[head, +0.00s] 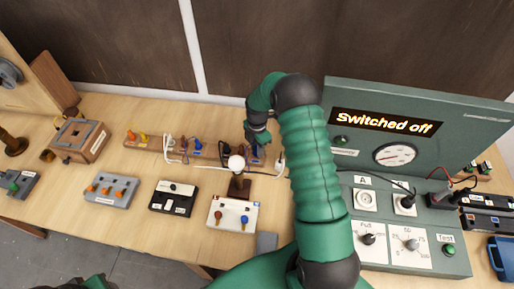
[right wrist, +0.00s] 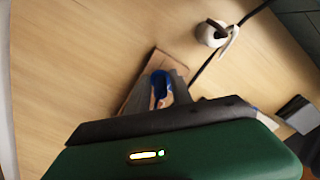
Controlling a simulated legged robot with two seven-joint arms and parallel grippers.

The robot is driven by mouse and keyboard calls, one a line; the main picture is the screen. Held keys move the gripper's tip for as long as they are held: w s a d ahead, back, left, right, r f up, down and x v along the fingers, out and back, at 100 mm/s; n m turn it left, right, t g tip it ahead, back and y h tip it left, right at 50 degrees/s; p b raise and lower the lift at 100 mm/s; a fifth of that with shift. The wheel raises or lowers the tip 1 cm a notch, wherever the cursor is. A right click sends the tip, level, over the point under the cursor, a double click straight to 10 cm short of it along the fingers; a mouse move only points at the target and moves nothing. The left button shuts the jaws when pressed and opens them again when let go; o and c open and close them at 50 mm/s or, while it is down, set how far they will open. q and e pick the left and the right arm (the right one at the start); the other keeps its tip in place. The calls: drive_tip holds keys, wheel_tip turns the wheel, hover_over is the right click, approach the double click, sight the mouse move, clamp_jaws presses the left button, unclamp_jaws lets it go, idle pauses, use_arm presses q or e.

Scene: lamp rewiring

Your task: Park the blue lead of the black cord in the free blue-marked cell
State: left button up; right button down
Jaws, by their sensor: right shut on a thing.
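My right gripper (head: 257,140) is at the right end of the long wooden rack (head: 150,143) on the table. In the right wrist view its fingers (right wrist: 165,90) are shut on a blue piece, the blue lead (right wrist: 158,82), over a wooden block (right wrist: 140,92). The black cord (right wrist: 232,35) runs from near the fingers past a white fitting (right wrist: 207,36). The rack carries orange, yellow, blue and dark pegs. Its cell markings are too small to read, and the right end is partly hidden by my gripper. Only a green and black part of my left arm shows at the bottom edge.
A bulb (head: 236,163) on a brown stand is close in front of the right gripper. A white block (head: 233,215) with brown and blue knobs, a black box (head: 174,197) and a grey block (head: 111,190) stand in front. The green test panel (head: 420,140) reads "Switched off".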

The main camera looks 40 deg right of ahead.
drive_tip(key=shift+f+b, duration=0.5)
drive_tip(key=shift+f, duration=0.3)
idle(0.7)
drive_tip(key=c, duration=1.1)
unclamp_jaws()
drive_tip(key=shift+o, duration=0.2)
